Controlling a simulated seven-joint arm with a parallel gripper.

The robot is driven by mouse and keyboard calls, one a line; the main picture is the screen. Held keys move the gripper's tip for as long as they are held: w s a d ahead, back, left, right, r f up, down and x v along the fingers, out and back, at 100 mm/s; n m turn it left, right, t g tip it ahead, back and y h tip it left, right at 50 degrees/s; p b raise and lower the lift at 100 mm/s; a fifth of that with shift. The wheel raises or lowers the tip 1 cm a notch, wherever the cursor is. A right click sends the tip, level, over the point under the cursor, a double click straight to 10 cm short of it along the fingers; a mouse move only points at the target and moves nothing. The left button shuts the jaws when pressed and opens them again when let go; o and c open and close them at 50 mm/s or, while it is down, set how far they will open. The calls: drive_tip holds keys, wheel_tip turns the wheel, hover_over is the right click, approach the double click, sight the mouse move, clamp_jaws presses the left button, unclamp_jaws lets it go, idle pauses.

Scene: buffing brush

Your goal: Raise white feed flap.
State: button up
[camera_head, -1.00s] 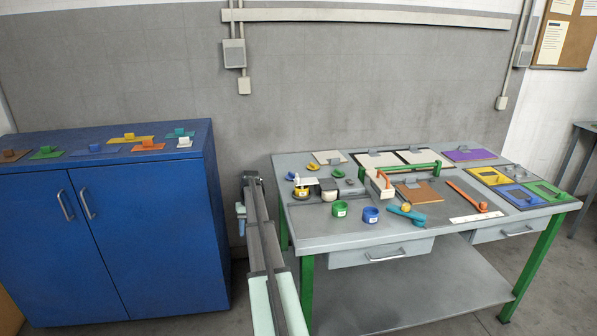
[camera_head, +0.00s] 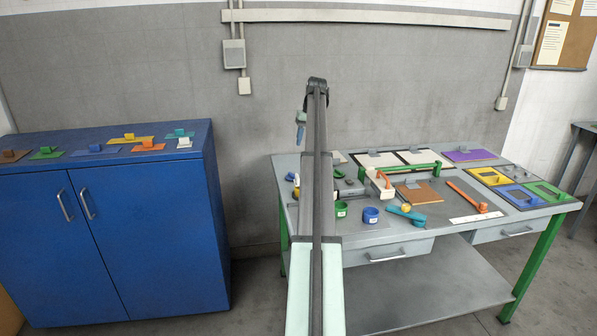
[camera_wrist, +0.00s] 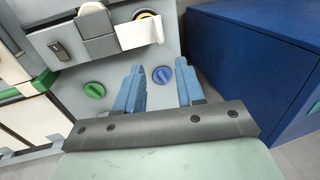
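Two cream-white flat panels with grey tabs lie flat in a dark frame at the back of the table, a left one (camera_head: 376,160) and a right one (camera_head: 415,157). Cream panels (camera_wrist: 14,125) also show at the left of the wrist view. My gripper (camera_head: 300,136) hangs above the table's back left corner. In the wrist view its blue fingers (camera_wrist: 158,88) are apart and empty, with a blue knob (camera_wrist: 162,75) seen between them.
A green knob (camera_wrist: 95,90) lies left of the fingers. A green bar (camera_head: 425,165) and a white block (camera_head: 379,184) stand mid-table. A blue cabinet (camera_head: 100,225) stands left of the table.

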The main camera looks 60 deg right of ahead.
sight(297, 175)
drive_tip(key=f, duration=0.4)
drive_tip(key=w+a+f, duration=0.1)
drive_tip(key=f, duration=0.3)
drive_tip(key=a+f, duration=0.1)
drive_tip(key=f, duration=0.4)
drive_tip(key=shift+w, duration=0.4)
drive_tip(key=shift+c, duration=0.5)
clamp_jaws()
